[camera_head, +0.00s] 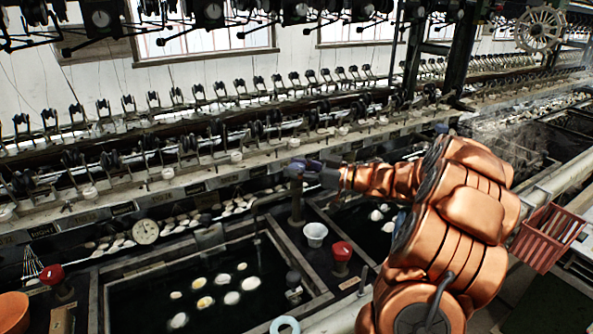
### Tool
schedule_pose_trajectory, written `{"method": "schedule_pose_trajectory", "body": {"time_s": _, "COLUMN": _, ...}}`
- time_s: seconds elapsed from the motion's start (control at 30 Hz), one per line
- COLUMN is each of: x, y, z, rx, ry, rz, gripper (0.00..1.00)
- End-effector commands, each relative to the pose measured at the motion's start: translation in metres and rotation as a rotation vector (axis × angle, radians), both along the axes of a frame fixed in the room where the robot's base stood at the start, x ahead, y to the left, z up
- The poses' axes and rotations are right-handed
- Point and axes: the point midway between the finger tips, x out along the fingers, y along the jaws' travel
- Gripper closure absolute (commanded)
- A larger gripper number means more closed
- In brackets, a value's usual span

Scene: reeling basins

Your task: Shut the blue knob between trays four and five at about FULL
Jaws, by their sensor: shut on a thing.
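My gripper (310,173) reaches in from the right, near the middle of the head view. It is shut around the top of a dark upright post (297,206). The blue knob (295,169) is at the jaws and mostly hidden by them; only a small bluish-purple part shows. The post stands on the divider between a large dark water tray (215,322) with white cocoons and another tray (347,216) to its right. My arm covers part of the right tray. I cannot read the knob's setting or a FULL mark.
Red knobs (341,251) (52,274) stand on the dividers. A round white gauge (146,231) is at the left. A red basket (547,237) is at the right. Reeling machinery lines the back.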

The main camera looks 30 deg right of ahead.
Motion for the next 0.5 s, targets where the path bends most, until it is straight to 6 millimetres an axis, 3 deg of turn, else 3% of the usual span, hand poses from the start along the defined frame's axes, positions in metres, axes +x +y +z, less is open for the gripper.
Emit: {"method": "schedule_pose_trajectory", "body": {"time_s": 0.5, "x": -0.0006, "y": 0.0012, "z": -0.0024, "rx": -0.001, "ry": 0.000, "rz": -0.298, "gripper": 0.90}}
